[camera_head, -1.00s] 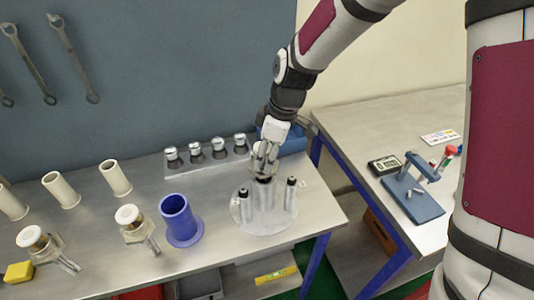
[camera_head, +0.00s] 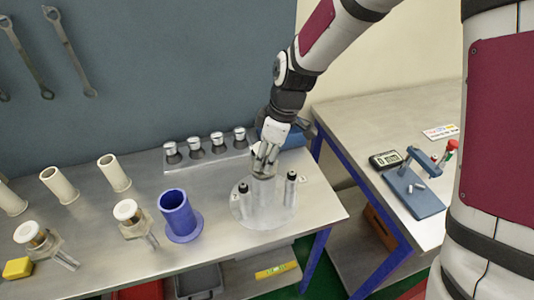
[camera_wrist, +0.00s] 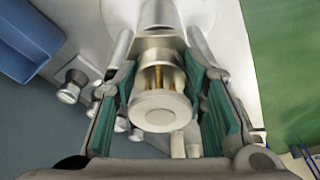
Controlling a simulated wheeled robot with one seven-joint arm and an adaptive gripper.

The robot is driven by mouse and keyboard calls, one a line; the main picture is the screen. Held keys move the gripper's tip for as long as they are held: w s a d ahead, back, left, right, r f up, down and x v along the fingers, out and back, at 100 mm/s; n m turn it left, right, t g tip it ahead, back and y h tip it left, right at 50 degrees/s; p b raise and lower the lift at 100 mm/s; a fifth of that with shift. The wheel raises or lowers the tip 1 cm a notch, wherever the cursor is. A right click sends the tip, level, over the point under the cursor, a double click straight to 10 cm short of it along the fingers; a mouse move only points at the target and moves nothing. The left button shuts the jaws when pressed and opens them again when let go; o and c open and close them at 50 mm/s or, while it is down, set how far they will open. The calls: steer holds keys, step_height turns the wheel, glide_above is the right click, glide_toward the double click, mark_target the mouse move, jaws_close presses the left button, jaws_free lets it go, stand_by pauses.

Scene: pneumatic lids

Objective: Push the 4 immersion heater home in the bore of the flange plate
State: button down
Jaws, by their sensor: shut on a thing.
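My gripper (camera_head: 264,160) points down over the round metal flange plate (camera_head: 245,222) at the right end of the bench. It is shut on an immersion heater, whose pale round cap (camera_wrist: 160,110) and brass pins show between the teal finger pads in the wrist view. The heater's lower part runs down toward the middle of the plate in the head view. My gripper covers its top there, and I cannot tell how deep it sits. The bore itself is hidden. Silver posts with dark tips stand on the plate at left (camera_head: 244,203) and right (camera_head: 290,189).
Cream tubes (camera_head: 114,173) and a rack of silver-topped pieces (camera_head: 217,143) lie behind. A second table (camera_head: 400,118) is at the right.

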steer(key=shift+f, duration=0.75)
steer(key=c, duration=0.9)
jaws_free()
steer(key=shift+p+v, duration=1.25)
steer(key=shift+v, duration=2.25)
steer(key=shift+r, duration=0.15)
steer(key=v, duration=1.1)
steer(key=shift+d+r, duration=0.1)
steer(key=shift+r, duration=0.25)
